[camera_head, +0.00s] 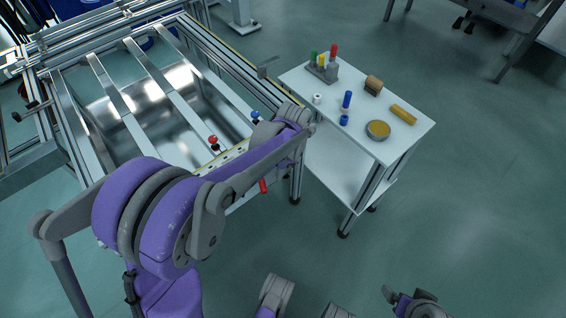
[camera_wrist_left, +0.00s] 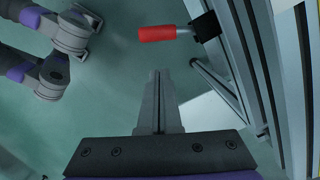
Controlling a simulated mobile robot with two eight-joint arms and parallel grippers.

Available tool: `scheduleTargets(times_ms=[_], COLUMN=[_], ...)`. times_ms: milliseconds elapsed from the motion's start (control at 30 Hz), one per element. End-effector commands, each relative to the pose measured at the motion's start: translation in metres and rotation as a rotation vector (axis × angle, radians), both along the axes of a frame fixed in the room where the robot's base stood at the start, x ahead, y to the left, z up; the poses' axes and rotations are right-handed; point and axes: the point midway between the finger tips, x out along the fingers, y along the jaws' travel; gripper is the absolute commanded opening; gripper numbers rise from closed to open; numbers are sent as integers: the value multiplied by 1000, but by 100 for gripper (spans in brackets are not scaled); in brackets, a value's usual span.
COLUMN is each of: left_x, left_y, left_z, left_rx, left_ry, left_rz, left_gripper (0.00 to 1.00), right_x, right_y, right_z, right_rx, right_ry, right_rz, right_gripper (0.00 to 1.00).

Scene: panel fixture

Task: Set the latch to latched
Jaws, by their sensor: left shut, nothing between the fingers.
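The latch shows in the left wrist view as a red handle (camera_wrist_left: 165,33) on a black block (camera_wrist_left: 205,26), fixed to the metal rail. The handle sticks out from the rail, towards the left of that view. In the head view a short red piece, likely the same handle (camera_head: 263,186), shows just below my left forearm at the fixture's edge. My left gripper (camera_wrist_left: 157,75) is shut and empty; its tips lie below the handle in the wrist view, with a visible gap. In the head view my left arm hides the fingers and part of the rail.
The fixture frame (camera_head: 228,75) bears a red knob (camera_head: 213,140) and a blue knob (camera_head: 255,116). A white side table (camera_head: 395,137) with small coloured parts stands to the right. Parts of my right arm show at the bottom edge. Open floor lies right of the fixture.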

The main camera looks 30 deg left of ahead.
Motion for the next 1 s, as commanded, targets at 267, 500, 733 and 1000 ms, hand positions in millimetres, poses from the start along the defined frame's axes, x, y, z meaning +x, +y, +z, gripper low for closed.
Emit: scheduleTargets(times_ms=[267, 500, 733, 1000], left_x=[-19, -22, -23, -37], left_y=[21, 24, 25, 38], left_z=[-19, -20, -21, -25], left_rx=[0, 1, 1, 3], left_ry=[0, -1, -1, 1], left_rz=[1, 0, -17, -101], left_gripper=[0, 0, 0, 0], right_x=[2, 2, 1, 0], right_y=[0, 0, 0, 0], right_z=[-11, -11, -10, -3], right_rx=[0, 0, 0, 0], right_ry=[3, 3, 3, 1], right_rz=[0, 0, 0, 0], right_gripper=[92, 92, 92, 92])
